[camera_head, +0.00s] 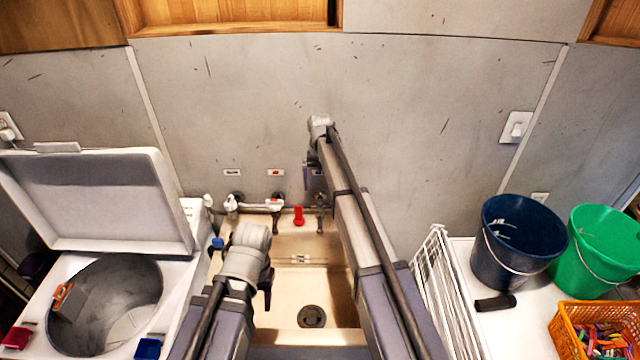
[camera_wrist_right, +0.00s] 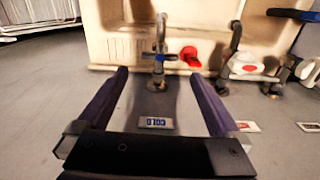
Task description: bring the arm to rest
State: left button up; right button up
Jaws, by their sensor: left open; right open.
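My right arm reaches over the laundry sink (camera_head: 285,238) to the wall. Its gripper (camera_head: 314,180) hangs beside the cold tap, partly hidden by the arm. In the right wrist view, which is upside down, the gripper (camera_wrist_right: 158,82) is open and empty. The tap with a blue handle (camera_wrist_right: 163,57) shows beyond and between its fingertips, and a COLD label (camera_wrist_right: 157,122) is on the wall between the fingers. I cannot tell whether the gripper touches the tap. My left gripper (camera_head: 267,287) is low over the sink's left side, mostly hidden by its wrist; nothing shows in it.
A red plug-like piece (camera_head: 299,215) stands on the sink's back ledge. An open top-loading washer (camera_head: 180,270) is at left. At right are a white rack (camera_head: 437,290), a navy bucket (camera_head: 515,245), a green bucket (camera_head: 600,250) and an orange basket (camera_head: 565,335) of pegs.

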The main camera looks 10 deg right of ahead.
jog(key=s+a+f+n+b, duration=0.2)
jog(key=s+a+f+b, duration=0.1)
jog(key=s, duration=1)
jog(key=s+a+f+n+b, duration=0.2)
jog(key=s+a+f+b, duration=0.2)
jog(key=s, duration=0.8)
jog(key=s+a+f+n+h+b, duration=0.1)
jog(key=s+a+f+b, duration=0.3)
jog(key=s, duration=0.9)
jog(key=shift+s+f+n+b, duration=0.35)
jog(key=shift+n+b, duration=0.1)
jog(key=shift+n, duration=0.15)
